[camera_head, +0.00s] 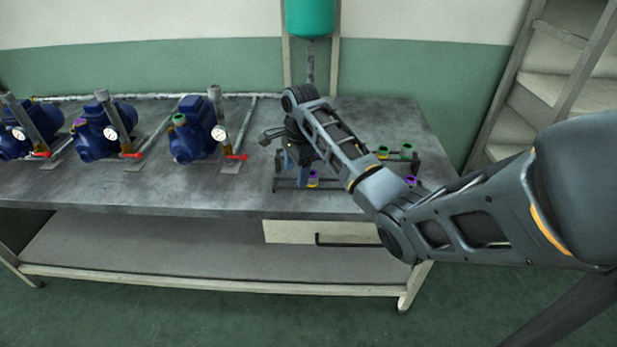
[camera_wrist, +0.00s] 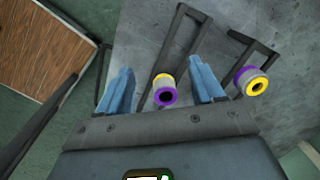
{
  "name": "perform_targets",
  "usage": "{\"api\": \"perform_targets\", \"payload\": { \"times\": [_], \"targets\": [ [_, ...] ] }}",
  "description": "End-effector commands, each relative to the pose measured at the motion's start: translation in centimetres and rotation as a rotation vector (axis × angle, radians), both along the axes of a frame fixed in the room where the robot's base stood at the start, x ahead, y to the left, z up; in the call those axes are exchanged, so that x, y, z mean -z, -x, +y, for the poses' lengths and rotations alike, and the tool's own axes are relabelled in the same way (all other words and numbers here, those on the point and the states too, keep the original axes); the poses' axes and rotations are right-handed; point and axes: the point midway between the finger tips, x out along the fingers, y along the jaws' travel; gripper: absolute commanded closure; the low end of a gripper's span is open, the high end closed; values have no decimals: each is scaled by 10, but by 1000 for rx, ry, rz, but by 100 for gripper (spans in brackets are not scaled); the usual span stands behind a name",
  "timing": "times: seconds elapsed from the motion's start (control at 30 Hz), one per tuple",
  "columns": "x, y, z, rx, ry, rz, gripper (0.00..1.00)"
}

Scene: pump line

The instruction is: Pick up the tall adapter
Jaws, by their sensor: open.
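My gripper (camera_head: 292,172) points down at the rack on the workbench, with its two blue fingers apart. In the wrist view the open gripper (camera_wrist: 161,68) has an adapter with a purple ring and a yellow band (camera_wrist: 165,91) between its fingers, with gaps on both sides. That adapter looks short from above; its height is hard to judge. A second adapter, yellow on top with a purple band (camera_wrist: 253,82), lies outside the right finger. In the head view a purple-topped adapter (camera_head: 313,178) shows beside my gripper. I cannot tell which adapter is the tall one.
Two green-topped adapters (camera_head: 407,150) (camera_head: 383,152) and another purple-topped one (camera_head: 411,180) stand further right. Several blue pumps (camera_head: 196,130) with gauges and red valve handles line the left of the bench (camera_head: 150,190). A teal tank (camera_head: 310,17) hangs behind.

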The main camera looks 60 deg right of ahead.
Motion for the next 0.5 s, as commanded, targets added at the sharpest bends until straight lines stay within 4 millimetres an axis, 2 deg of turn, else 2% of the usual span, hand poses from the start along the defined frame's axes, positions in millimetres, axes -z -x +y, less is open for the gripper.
{"api": "perform_targets", "payload": {
  "times": [0.03, 0.1, 0.2, 0.27, 0.5],
  "targets": [
    [-12, 8, -17, 40, -1, 29, 33],
    [-23, 16, -31, 84, -5, 60, 33],
    [-30, 23, -41, 117, -9, 86, 33],
    [-28, 25, -43, 125, -10, 93, 33],
    [-5, 26, -43, 125, -12, 94, 33]
  ]
}}
